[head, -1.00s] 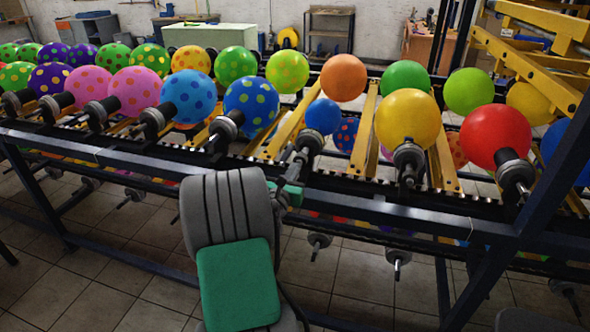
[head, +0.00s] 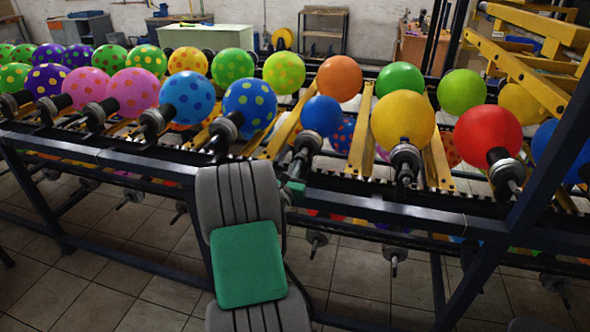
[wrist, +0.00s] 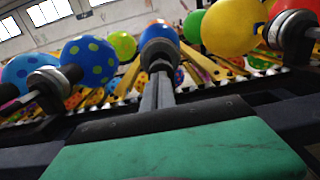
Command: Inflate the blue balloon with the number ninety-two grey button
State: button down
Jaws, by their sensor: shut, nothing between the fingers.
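The small plain blue balloon (head: 321,115) sits on a dark nozzle (head: 308,142) in the middle of the front row in the head view. In the wrist view the blue balloon (wrist: 158,28) is straight ahead, partly hidden by the nozzle's round collar (wrist: 160,52). My gripper (head: 297,168) is just below and in front of this nozzle; its narrow grey fingers (wrist: 159,82) are shut and empty, pointing at the collar. I cannot tell whether they touch it. No number and no clearly marked grey button can be read in either view.
A dark frame rail (head: 400,212) runs across the front, close under my gripper. A yellow balloon (head: 403,118) and a blue dotted balloon (head: 250,105) flank the blue one on their own nozzles. A slanted post (head: 510,215) stands at right.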

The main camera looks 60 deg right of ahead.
jog(key=shift+d+r, duration=0.3)
jog(key=shift+r, duration=0.35)
jog(key=shift+s+f, duration=0.1)
dwell(2.3)
jog(key=shift+a, duration=0.1)
jog(key=shift+s+a+f+b, duration=0.25)
jog(key=shift+a+f, duration=0.15)
jog(key=shift+f, duration=0.25)
jog(key=shift+s+a+f+b, duration=0.2)
jog(key=shift+a+f, duration=0.2)
jog(key=shift+f, duration=0.2)
jog(key=r+v, duration=0.2)
jog(key=v, duration=1)
jog(key=shift+w+a+b, duration=0.3)
jog(key=shift+a+b, duration=0.05)
jog(key=shift+a, duration=0.05)
